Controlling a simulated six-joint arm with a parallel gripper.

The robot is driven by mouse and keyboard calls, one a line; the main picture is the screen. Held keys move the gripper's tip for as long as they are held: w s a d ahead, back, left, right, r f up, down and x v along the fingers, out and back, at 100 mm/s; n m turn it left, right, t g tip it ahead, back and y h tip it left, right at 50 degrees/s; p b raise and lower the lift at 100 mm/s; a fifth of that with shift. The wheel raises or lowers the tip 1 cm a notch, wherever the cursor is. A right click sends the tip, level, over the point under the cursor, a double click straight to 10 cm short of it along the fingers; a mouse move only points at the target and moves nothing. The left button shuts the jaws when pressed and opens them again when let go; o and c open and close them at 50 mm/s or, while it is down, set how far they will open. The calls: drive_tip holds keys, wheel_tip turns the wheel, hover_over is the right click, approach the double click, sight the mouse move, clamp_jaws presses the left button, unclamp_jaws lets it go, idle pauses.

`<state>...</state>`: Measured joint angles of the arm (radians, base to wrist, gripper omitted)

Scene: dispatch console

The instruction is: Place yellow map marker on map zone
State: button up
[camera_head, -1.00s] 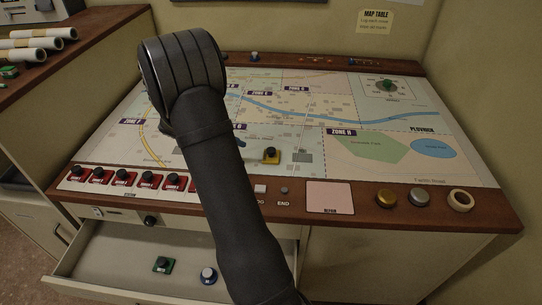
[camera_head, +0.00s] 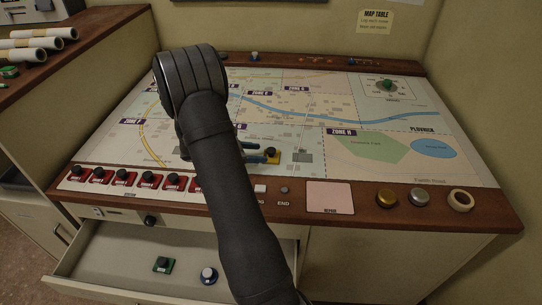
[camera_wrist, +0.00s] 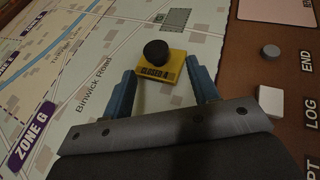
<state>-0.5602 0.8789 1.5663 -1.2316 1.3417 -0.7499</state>
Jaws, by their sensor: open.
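The yellow map marker (camera_head: 273,155), a yellow block with a black knob, lies on the map table (camera_head: 385,115) near its front middle. In the wrist view the marker (camera_wrist: 172,70) reads "CLOSED" and sits just ahead of and partly between the blue fingertips. My gripper (camera_wrist: 161,75) is open, one finger on each side of the marker's near edge. In the head view my gripper (camera_head: 263,153) is partly hidden behind my arm. The map carries printed zones, with the ZONE H label (camera_head: 342,132) at right and the ZONE G label (camera_wrist: 32,136) in the wrist view.
Red-based black knobs (camera_head: 122,177) line the front ledge. A white button (camera_wrist: 270,101) and a grey button (camera_wrist: 270,52) stand right of the gripper. The map's right side is largely clear.

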sight(270, 150)
drive_tip(key=x, duration=0.5)
drive_tip(key=shift+w+d+r, duration=0.3)
drive_tip(key=shift+w+d, duration=0.05)
drive_tip(key=c, duration=1.1)
drive_tip(key=shift+c, duration=0.2)
drive_tip(key=shift+r, duration=0.15)
